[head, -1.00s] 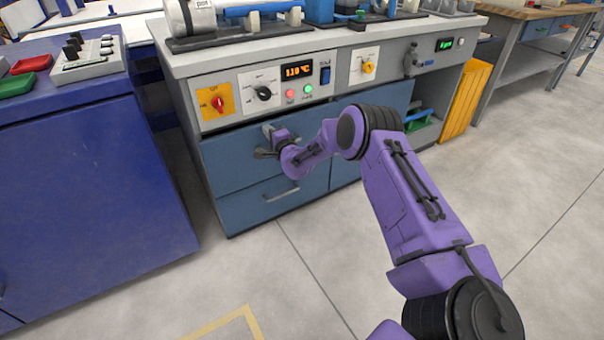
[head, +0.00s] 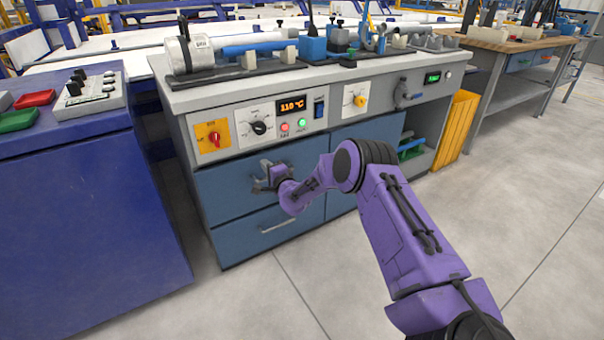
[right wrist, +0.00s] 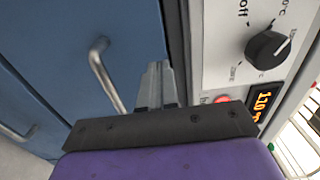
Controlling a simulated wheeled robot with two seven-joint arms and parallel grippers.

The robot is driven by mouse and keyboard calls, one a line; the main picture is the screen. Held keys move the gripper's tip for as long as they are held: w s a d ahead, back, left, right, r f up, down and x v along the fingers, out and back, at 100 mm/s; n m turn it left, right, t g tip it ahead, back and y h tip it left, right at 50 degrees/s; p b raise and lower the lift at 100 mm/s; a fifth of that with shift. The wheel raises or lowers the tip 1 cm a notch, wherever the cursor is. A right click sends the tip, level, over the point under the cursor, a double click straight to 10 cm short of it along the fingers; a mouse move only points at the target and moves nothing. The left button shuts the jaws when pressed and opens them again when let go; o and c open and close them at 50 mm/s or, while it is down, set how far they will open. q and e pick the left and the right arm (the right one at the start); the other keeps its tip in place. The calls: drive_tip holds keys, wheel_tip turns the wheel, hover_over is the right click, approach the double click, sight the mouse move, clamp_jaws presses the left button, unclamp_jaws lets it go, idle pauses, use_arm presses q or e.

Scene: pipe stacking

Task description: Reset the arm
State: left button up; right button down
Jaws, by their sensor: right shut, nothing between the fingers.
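My purple right arm reaches forward across the middle of the head view. Its gripper (head: 268,178) is in front of the upper blue drawer of the workbench. In the right wrist view the gripper fingers (right wrist: 158,82) are together with nothing between them. They point toward the bench front, between a metal drawer handle (right wrist: 105,75) and the control panel (right wrist: 235,45). I cannot tell how far the fingertips are from the drawer face. My left gripper is not in view.
The grey workbench (head: 190,100) carries pipes and fixtures on top. Its panel has a red switch (head: 214,138), a black dial (head: 259,127) and a display reading about 110 °C. A blue cabinet (head: 90,220) stands at left. Floor at right is clear.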

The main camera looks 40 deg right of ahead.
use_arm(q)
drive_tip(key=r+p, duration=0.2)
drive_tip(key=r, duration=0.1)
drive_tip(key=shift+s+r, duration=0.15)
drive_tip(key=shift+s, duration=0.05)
use_arm(e)
drive_tip(key=s+a, duration=0.2)
drive_tip(key=s, duration=0.8)
drive_tip(key=shift+s, duration=0.35)
drive_tip(key=shift+f, duration=0.1)
